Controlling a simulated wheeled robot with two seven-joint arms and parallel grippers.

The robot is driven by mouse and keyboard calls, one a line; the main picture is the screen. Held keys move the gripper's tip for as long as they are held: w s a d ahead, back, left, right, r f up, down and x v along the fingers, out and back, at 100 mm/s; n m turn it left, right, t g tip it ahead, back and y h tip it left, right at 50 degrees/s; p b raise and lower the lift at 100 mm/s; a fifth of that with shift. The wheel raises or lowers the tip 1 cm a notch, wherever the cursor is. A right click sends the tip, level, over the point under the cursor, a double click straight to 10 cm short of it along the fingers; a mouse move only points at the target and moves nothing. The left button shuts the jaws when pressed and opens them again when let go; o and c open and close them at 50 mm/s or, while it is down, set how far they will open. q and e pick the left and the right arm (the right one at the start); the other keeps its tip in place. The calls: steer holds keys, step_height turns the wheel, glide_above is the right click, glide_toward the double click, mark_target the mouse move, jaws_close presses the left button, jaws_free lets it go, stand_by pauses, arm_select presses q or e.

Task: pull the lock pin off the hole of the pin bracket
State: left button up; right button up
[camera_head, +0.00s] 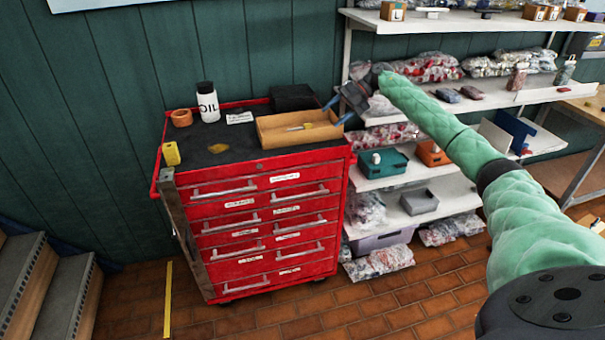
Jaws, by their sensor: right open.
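My right gripper (336,111) reaches in from the right on its green-sleeved arm. Its two blue-tipped fingers are apart, with nothing visible between them, by the right end of a shallow wooden tray (275,138) on the red tool cabinet. I cannot tell whether they touch the tray. I cannot make out the lock pin or the pin bracket and its hole for certain. A small thin tool with a yellowish end (301,127) lies in the tray; it is too small to identify. My left gripper is not in view.
The red cabinet (262,218) has a dark top holding a white oil bottle (208,105), an orange-brown ring-shaped part (181,118), a yellow block (171,154) and a black box (294,97). White shelves (470,103) with bags and bins stand to the right. Steps are at lower left.

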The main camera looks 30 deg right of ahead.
steer(key=s+a+f+m+g+h, duration=0.1)
steer(key=a+m+h, duration=0.4)
steer(key=m, duration=0.7)
steer(key=s+a+f+m+g+h, duration=0.1)
steer(key=s+a+f+m+h, duration=0.3)
steer(key=a+m, duration=0.3)
steer(key=s+a+f+m+g+h, duration=0.1)
steer(key=s+a+f+m+h, duration=0.2)
steer(key=m, duration=1.3)
steer(key=shift+a+f+m+h, duration=0.4)
steer(key=shift+a+f+h, duration=0.65)
steer(key=shift+a+h, duration=0.85)
